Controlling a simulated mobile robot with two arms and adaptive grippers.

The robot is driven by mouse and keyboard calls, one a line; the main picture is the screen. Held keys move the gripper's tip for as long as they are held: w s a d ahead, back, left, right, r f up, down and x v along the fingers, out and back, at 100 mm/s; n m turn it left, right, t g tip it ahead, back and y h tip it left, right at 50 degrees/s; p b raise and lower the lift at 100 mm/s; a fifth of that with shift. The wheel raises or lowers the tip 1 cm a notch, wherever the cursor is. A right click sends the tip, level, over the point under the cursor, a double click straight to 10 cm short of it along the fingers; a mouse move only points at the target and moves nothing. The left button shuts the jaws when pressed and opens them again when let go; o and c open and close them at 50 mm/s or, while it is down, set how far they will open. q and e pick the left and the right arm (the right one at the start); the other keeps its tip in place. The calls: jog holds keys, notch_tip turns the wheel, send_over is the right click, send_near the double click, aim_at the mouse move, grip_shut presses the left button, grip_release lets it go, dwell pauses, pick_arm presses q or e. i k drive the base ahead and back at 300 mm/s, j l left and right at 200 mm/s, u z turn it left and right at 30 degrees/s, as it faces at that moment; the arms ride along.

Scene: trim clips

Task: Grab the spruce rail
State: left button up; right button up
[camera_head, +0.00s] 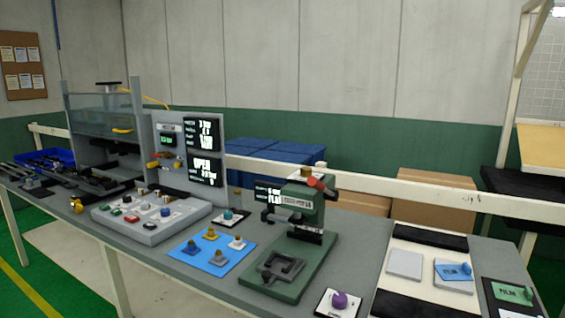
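I cannot make out a piece that is clearly the spruce rail. Several long dark pieces (88,182) lie at the left end of the grey workbench (190,262), in front of a clear-walled machine (103,115); they are too small to tell apart. A green press (302,205) stands on a green base plate at the middle right of the bench, with a dark fixture (282,268) on the plate. Neither of my grippers shows in the head view.
A grey control box (150,218) with buttons and a blue mat (212,252) with small clips stand left of the press. A purple knob (339,299), a white panel (405,264) and a green card (513,292) are at right. A blue bin (42,160) is far left.

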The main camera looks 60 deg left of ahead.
aim_at(79, 174)
jog(key=u, duration=3.35)
jog(key=i+j+u, duration=0.35)
jog(key=i, duration=0.6)
jog(key=i+u, duration=0.35)
jog(key=i, duration=1.75)
jog(key=i+j+z, duration=0.1)
jog(key=i, duration=1.05)
jog(key=i+j+z, duration=0.1)
jog(key=i+z, duration=0.3)
jog(key=i+j+z, duration=0.2)
jog(key=i+z, duration=0.2)
jog(key=i+j+z, duration=0.6)
jog(key=z, duration=0.2)
jog(key=j, duration=0.1)
